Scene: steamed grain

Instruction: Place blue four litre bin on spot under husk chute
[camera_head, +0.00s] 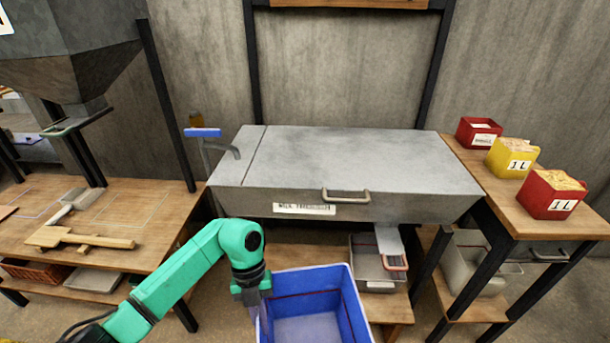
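The blue bin (349,308) is at the bottom centre in the head view, open side up, empty as far as I see. Its near part is cut off by the frame edge. My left gripper (264,304) comes down at its left rim and appears shut on that wall; the fingertips are mostly hidden. The bin appears to hang in front of the grey metal machine (340,160). A metal chute (388,241) sticks out under the machine, above a grey tray (371,270). I cannot tell whether it is the husk chute. My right gripper is not in view.
A wooden table (150,242) on the left carries wooden tools and outlined spots under a grey hopper (80,60). On the right, a wooden table (525,222) holds red and yellow bins (513,157). Dark table legs flank the machine.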

